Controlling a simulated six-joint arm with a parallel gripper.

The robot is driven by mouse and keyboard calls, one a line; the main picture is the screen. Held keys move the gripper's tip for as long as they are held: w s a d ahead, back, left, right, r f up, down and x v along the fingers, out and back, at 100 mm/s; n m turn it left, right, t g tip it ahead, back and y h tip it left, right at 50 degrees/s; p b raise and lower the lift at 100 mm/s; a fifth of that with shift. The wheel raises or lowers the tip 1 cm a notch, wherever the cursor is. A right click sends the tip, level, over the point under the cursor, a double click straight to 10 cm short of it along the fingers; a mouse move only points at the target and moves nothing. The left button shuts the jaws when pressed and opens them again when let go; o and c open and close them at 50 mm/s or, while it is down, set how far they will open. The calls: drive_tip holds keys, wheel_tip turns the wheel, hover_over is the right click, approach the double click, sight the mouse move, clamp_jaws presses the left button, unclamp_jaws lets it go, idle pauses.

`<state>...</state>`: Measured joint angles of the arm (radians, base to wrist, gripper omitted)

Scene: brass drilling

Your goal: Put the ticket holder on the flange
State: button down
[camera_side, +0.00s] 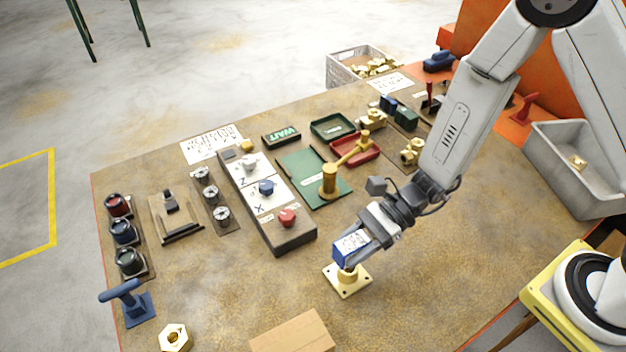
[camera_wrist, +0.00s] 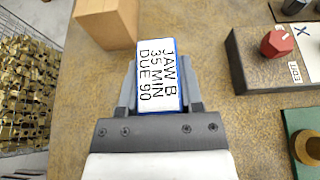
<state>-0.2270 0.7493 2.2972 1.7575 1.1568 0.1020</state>
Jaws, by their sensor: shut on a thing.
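The ticket holder (camera_side: 351,246) is a small blue block with a white face. In the wrist view the ticket holder (camera_wrist: 157,80) reads "JAW B 35 MIN DUE 90". My gripper (camera_side: 357,240) is shut on it, with one grey finger on each side in the wrist view (camera_wrist: 158,92). The flange is hidden in the wrist view.
A cardboard-coloured block (camera_side: 292,334) lies in front of the flange, and a brass nut (camera_side: 174,338) sits further left. A grey X/Z panel with knobs (camera_side: 268,195) stands behind left. A green mat (camera_side: 300,170) holds a brass fixture (camera_side: 330,180). The bench right of the flange is clear.

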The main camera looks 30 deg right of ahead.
drive_tip(key=shift+f, duration=1.75)
drive_tip(key=shift+f, duration=0.15)
drive_tip(key=shift+c, duration=1.2)
unclamp_jaws()
drive_tip(key=v, duration=1.2)
drive_tip(key=shift+s, duration=0.1)
